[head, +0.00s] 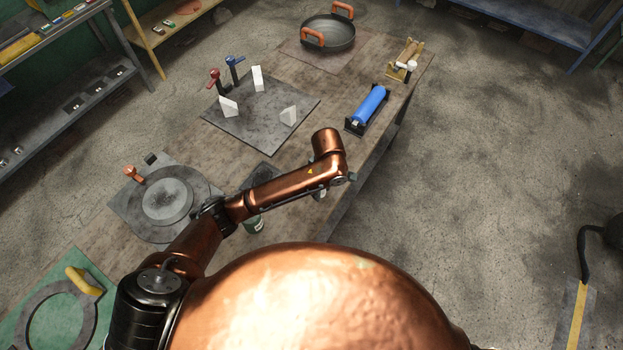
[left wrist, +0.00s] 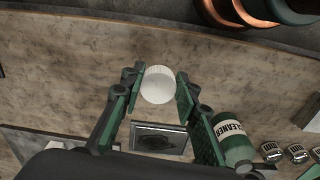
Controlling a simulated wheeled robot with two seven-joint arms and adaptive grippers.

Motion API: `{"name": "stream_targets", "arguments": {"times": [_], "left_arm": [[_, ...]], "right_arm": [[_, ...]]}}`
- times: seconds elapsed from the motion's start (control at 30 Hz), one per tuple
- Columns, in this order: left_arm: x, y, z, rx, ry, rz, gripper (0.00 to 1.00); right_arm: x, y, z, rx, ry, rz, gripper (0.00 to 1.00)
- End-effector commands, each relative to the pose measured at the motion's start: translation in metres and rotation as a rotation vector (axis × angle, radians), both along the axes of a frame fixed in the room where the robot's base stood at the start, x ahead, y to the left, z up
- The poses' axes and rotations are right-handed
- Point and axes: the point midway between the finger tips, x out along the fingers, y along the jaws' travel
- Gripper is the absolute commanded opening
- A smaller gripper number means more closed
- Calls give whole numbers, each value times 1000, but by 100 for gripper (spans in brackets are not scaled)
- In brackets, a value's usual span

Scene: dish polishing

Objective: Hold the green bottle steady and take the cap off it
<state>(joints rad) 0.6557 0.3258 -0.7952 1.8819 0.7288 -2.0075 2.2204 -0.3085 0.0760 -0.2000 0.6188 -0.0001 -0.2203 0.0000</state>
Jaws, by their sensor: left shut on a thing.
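In the left wrist view, my left gripper (left wrist: 159,84) has its green-padded fingers on either side of a round white cap (left wrist: 157,86) and is shut on it. A green bottle labelled "CLEANER" (left wrist: 231,138) is at the right in that view, partly behind a finger. The cap looks apart from it, and the bottle's top is not clear. In the head view the green bottle (head: 254,225) shows partly below my left forearm, near the table's front edge. My left fingers are mostly hidden there by my arm. My right gripper is in neither view.
On the table (head: 190,130) are a grey plate with white blocks (head: 258,110), a blue roller (head: 370,104), a pan (head: 328,33) and a round grey disc (head: 168,199). A dark square plate (left wrist: 160,138) lies below my fingers.

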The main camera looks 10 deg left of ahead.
Motion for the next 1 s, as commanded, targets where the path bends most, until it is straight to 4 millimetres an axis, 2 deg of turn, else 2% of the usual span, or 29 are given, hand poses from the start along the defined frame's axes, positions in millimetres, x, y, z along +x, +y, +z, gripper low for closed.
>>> {"name": "stream_targets", "arguments": {"times": [0.03,0.1,0.2,0.3,0.4,0.53,0.83,1.0], "left_arm": [[-20,6,11,-3,6,3,0],[-42,13,14,-8,10,11,0],[-67,20,17,-16,15,19,0],[-82,24,18,-21,18,24,0],[-86,25,16,-25,19,28,0],[-68,30,4,-24,20,34,0],[2,49,-22,-19,18,33,0],[26,53,-55,-21,20,31,0]], "right_arm": [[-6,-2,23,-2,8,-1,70],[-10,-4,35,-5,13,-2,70],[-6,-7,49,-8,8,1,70],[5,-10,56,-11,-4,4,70],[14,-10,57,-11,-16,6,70],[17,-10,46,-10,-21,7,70],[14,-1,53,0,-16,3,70],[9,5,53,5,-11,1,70]]}}
